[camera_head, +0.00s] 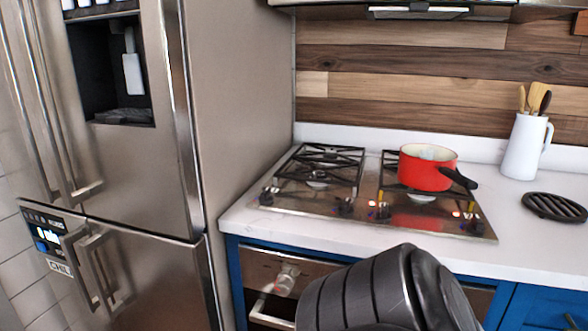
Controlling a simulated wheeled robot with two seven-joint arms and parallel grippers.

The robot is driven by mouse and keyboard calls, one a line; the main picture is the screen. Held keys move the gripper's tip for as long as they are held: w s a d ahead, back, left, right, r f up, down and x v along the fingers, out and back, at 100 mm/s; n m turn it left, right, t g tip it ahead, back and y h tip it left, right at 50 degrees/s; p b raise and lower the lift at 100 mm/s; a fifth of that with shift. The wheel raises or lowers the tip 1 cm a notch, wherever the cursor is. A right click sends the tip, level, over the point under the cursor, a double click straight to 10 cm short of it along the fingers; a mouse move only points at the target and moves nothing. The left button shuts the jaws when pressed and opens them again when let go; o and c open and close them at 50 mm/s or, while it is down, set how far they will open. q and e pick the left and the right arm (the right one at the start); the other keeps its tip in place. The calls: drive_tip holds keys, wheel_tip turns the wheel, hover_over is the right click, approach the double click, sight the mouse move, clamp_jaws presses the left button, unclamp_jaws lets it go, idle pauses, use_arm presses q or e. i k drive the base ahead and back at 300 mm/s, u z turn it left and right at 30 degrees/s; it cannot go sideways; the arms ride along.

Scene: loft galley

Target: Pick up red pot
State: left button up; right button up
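The red pot (424,169) stands upright on the right side of the gas cooktop (270,205). It has a pale inside and a black handle (459,178) that points right and toward me. A dark grey rounded part of my own body covers the bottom middle of the view, in front of the counter, apart from the pot. Neither gripper's fingers can be seen. Nothing is touching the pot except the cooktop under it.
A white pitcher (525,147) with wooden utensils stands right of the cooktop, near a black round trivet (554,206). A steel fridge (235,110) rises on the left. A range hood (420,12) hangs above. The counter's front right is clear.

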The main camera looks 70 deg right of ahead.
sight(438, 175)
drive_tip(key=u, duration=0.35)
drive_tip(key=k, duration=1.35)
drive_tip(key=z, duration=1.4)
